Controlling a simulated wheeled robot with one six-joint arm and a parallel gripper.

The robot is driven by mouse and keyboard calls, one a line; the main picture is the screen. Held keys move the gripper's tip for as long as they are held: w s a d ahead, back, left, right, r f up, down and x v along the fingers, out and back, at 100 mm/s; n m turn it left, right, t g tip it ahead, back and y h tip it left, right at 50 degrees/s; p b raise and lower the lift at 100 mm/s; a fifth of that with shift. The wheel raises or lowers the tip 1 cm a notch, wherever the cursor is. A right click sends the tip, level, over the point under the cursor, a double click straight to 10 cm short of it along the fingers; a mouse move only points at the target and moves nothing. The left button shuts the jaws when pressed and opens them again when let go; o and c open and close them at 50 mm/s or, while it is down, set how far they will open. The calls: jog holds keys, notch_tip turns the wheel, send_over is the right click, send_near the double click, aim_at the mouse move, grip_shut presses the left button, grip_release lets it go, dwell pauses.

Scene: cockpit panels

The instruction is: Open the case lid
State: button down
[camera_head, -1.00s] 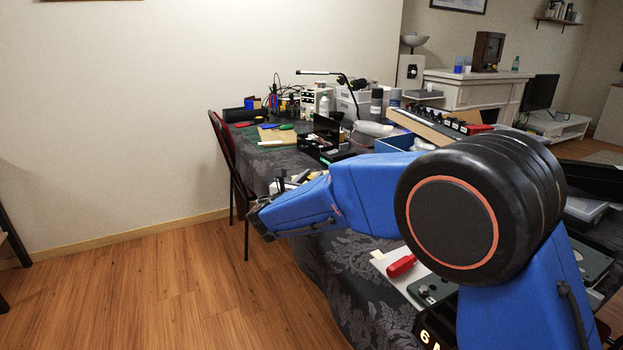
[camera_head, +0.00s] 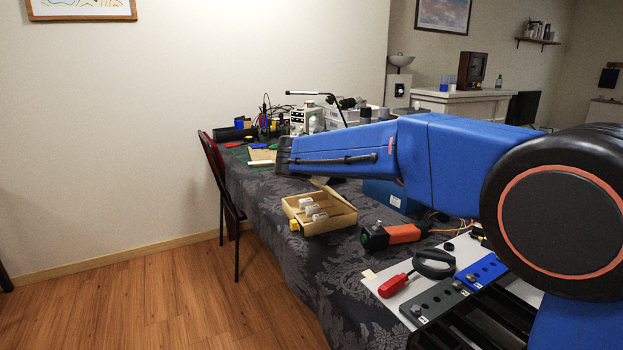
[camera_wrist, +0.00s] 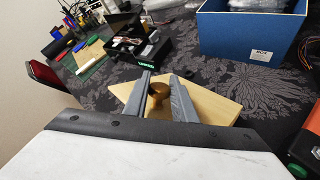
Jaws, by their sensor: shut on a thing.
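The case is a small light-wood box (camera_head: 322,226) on the dark patterned cloth. Its inside shows, with small clear jars lying in it. A yellow piece is at its front left. In the wrist view a pale wooden lid panel (camera_wrist: 215,106) with a round brown knob (camera_wrist: 158,91) lies beyond my gripper (camera_wrist: 163,86). The two grey fingers are on either side of the knob, shut on it. In the head view a tan panel edge rises slanted at the box's back; my blue arm hides most of the lid and the gripper.
A blue bin (camera_wrist: 250,32) stands beyond the lid. A black open case (camera_wrist: 135,40) and a green mat with tools are at the far left. An orange-and-black tool (camera_head: 392,235) and a red-handled tool (camera_head: 395,285) lie right of the box. A chair (camera_head: 218,175) stands at the table's left edge.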

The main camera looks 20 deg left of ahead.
jog(key=shift+w+d+r, duration=0.5)
jog(key=shift+d+r, duration=0.05)
jog(key=c, duration=1.5)
grip_release()
jog(key=shift+o, duration=0.2)
jog(key=v, duration=1.7)
jog(key=shift+s, duration=0.2)
